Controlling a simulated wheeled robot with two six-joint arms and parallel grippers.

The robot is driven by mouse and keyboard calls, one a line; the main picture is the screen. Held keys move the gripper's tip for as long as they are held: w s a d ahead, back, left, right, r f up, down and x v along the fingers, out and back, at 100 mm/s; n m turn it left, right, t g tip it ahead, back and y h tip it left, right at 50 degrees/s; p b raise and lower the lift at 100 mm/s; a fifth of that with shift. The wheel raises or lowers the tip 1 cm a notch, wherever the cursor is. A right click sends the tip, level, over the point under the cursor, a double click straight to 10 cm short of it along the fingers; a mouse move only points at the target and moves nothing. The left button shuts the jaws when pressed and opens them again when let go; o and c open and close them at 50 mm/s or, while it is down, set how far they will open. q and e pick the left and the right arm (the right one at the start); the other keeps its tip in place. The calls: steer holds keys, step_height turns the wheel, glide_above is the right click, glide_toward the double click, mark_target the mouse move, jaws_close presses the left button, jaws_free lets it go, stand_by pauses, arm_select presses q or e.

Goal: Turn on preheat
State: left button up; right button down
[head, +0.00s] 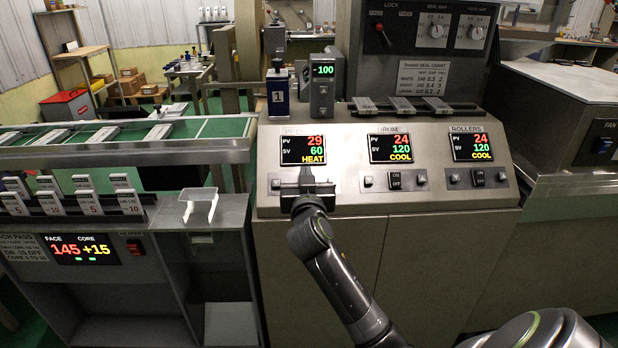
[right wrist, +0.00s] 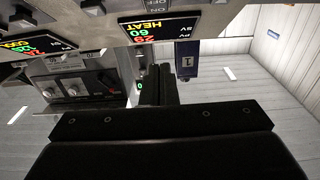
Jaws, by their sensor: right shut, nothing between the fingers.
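The leftmost display (head: 303,150) on the sloped panel reads PV 29, SV 60 and HEAT; its label above is too dim to read. My right gripper (head: 305,172) is shut and empty in front of the panel just below this display, covering the switch there. In the right wrist view the shut fingers (right wrist: 158,88) point toward the panel, and part of the ON/OFF switch (right wrist: 152,8) shows at the top edge by the HEAT display (right wrist: 158,28). I cannot tell whether the fingers touch the switch. My left gripper is not in view.
The DRUM display (head: 390,148) and ROLLERS display (head: 471,147) both read 24, 120 and COOL, each with a switch below. A white tray (head: 199,205) sits to the left.

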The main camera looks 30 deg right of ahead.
steer(key=s+a+r, duration=0.1)
steer(key=s+a, duration=0.2)
steer(key=s, duration=0.3)
steer(key=shift+a+r, duration=0.35)
steer(key=shift+a, duration=0.05)
steer(key=shift+s, duration=0.2)
